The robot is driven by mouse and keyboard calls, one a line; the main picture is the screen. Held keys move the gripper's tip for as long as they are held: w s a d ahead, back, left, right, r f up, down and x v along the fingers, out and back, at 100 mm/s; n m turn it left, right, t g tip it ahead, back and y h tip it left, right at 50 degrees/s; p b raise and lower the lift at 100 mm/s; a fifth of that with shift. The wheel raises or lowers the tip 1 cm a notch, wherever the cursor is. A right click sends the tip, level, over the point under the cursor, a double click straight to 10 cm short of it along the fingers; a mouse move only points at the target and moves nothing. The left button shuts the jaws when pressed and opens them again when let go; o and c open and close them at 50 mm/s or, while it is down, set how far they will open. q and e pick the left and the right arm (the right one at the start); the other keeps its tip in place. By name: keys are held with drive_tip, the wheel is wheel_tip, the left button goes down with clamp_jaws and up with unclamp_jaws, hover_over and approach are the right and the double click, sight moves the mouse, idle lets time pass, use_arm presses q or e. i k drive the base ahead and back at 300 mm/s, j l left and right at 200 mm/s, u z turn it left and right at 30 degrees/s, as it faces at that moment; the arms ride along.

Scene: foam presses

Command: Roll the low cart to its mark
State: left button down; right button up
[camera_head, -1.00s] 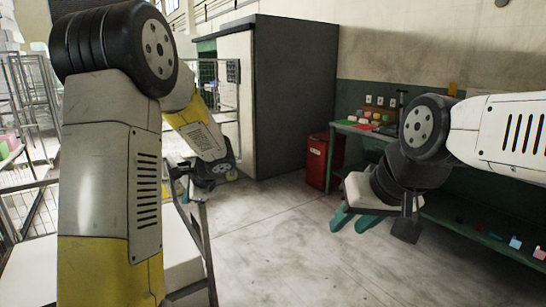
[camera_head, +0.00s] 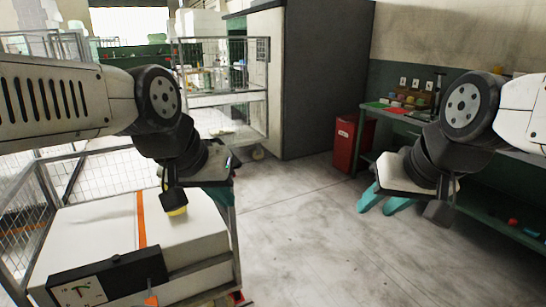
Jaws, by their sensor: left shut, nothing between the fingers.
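A low mesh-sided cart (camera_head: 30,228) stands at the lower left of the head view, close to me. It bears a white block (camera_head: 95,225) with an orange strap (camera_head: 141,220) over it. My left gripper (camera_head: 226,196) hangs over the block's right edge, its teal fingers shut and partly hidden by the wrist; I cannot tell whether they touch the cart. My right gripper (camera_head: 384,204) is open and empty above the floor, its two teal fingers apart. No floor mark is clearly visible.
A black panel with a dial (camera_head: 82,290) is at the block's near side. A mesh cage trolley (camera_head: 217,115) stands farther back, beside a dark cabinet (camera_head: 325,85). A red bin (camera_head: 347,143) stands by the green workbench (camera_head: 480,190) at right. The middle floor is clear.

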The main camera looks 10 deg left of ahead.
sight(189, 256)
drive_tip(key=l+u, duration=0.1)
drive_tip(key=u, duration=0.35)
drive_tip(key=i+l+u, duration=0.1)
drive_tip(key=u, duration=0.4)
drive_tip(key=i+l+u, duration=0.1)
drive_tip(key=l+u, duration=0.2)
drive_tip(key=l, duration=0.4)
drive_tip(key=l+u, duration=0.35)
drive_tip(key=l, duration=1.2)
drive_tip(key=i+j, duration=0.2)
drive_tip(key=i, duration=0.2)
drive_tip(key=i+j, duration=0.15)
drive_tip(key=i, duration=0.2)
drive_tip(key=i+j, duration=0.2)
drive_tip(key=i, duration=0.2)
drive_tip(key=u, duration=0.05)
